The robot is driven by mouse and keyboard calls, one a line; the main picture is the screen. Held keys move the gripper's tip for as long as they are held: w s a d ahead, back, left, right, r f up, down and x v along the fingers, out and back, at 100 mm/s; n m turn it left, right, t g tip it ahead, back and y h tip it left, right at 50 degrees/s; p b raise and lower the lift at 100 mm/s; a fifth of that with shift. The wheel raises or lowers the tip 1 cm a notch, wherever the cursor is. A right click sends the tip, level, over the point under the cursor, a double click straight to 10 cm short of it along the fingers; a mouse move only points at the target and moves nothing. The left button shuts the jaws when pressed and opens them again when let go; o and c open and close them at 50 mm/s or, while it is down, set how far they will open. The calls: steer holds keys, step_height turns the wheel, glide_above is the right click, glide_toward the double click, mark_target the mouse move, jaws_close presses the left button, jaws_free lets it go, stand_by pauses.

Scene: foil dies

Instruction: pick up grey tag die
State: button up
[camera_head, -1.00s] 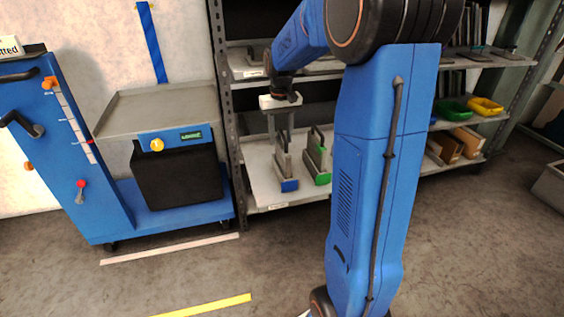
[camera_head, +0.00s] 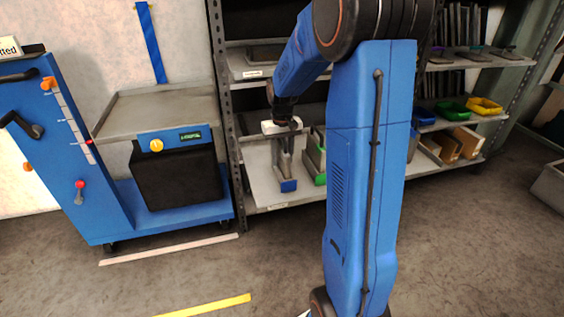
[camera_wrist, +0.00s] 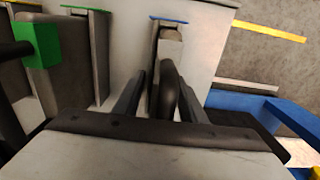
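The grey tag die, with a dark arched handle and a small pale grey block (camera_wrist: 172,34) at its end, sits in a narrow blue-fronted holder on the shelf. In the head view its blue front (camera_head: 288,186) shows below my gripper (camera_head: 285,153). In the wrist view my gripper (camera_wrist: 164,80) is open, its two fingers either side of the dark handle, with gaps visible on both sides. I cannot tell how deep the fingers reach. The die's lower part is hidden by the holder and gripper.
A green tag die (camera_wrist: 40,42) stands in the neighbouring green-fronted holder (camera_head: 320,179), close beside. A shelf upright (camera_head: 228,120) stands left, and an upper shelf (camera_head: 250,70) lies behind. A blue cart (camera_head: 180,210) stands left; yellow (camera_head: 484,106) bins are at right.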

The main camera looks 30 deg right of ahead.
jaws_close()
stand_by(1.4)
